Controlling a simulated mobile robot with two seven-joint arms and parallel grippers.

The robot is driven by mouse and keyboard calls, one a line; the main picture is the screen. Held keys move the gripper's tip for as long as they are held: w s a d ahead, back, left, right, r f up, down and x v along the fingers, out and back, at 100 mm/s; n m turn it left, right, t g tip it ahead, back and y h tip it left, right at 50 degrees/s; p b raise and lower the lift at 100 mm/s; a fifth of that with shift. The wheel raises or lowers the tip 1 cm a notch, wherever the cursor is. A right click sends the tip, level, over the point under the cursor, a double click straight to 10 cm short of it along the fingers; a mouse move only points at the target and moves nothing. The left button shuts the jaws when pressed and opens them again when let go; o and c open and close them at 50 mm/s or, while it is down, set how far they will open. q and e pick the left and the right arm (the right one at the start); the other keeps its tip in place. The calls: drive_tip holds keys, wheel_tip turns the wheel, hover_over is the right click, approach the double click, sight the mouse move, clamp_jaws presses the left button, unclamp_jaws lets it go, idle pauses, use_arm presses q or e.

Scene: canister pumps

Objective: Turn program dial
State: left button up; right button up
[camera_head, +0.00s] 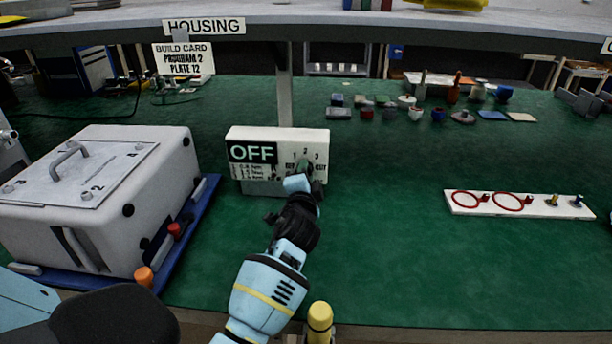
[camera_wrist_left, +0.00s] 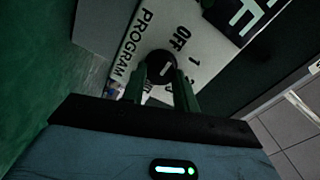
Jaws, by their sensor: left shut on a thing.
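A white control box (camera_head: 262,140) stands on the green bench with a display (camera_head: 252,152) reading OFF. Its front has a program dial with marks OFF, 1, 2 and 3. In the left wrist view the black dial knob (camera_wrist_left: 161,63) sits between the two green fingers of my left gripper (camera_wrist_left: 163,75), which is shut on it. In the head view my left gripper (camera_head: 304,172) reaches the box's right part and hides most of the dial. A build card (camera_head: 183,58) reads PROGRAM 2, PLATE 12. My right gripper is not in view.
A large white housing (camera_head: 105,190) with a handled lid stands on a blue tray (camera_head: 190,225) at left. A white strip (camera_head: 515,206) with red rings and small fittings lies at right. Small parts sit at the back. The bench between box and strip is clear.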

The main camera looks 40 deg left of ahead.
use_arm(q)
drive_tip(key=o, duration=1)
drive_tip(key=shift+c, duration=0.2)
drive_tip(key=v, duration=0.8)
drive_tip(key=shift+a, duration=0.1)
